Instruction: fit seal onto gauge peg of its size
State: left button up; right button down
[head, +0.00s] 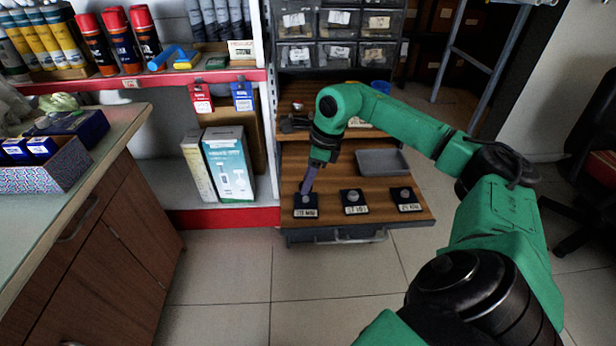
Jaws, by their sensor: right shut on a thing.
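Three gauge pegs on dark, labelled bases stand in a row along the front of the wooden bench top: the left peg base (306,212), the middle peg base (353,209) and the right peg base (407,207). My right gripper (305,191) points down right at the left peg, with its fingers close together and hiding most of that peg. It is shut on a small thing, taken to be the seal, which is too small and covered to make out. The middle and right pegs show bare grey tops. My left gripper is not in view.
A grey tray (383,162) lies on the bench behind the right pegs. A drawer cabinet (335,50) stands at the back. Shelves with boxes (228,165) and cans are at the left, beside a counter (117,118). The floor in front is clear.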

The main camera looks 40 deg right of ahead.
dwell(0.4)
jog(key=c, duration=0.8)
grip_release()
jog(key=shift+o, duration=0.2)
jog(key=p+v, duration=0.6)
jog(key=v, duration=0.5)
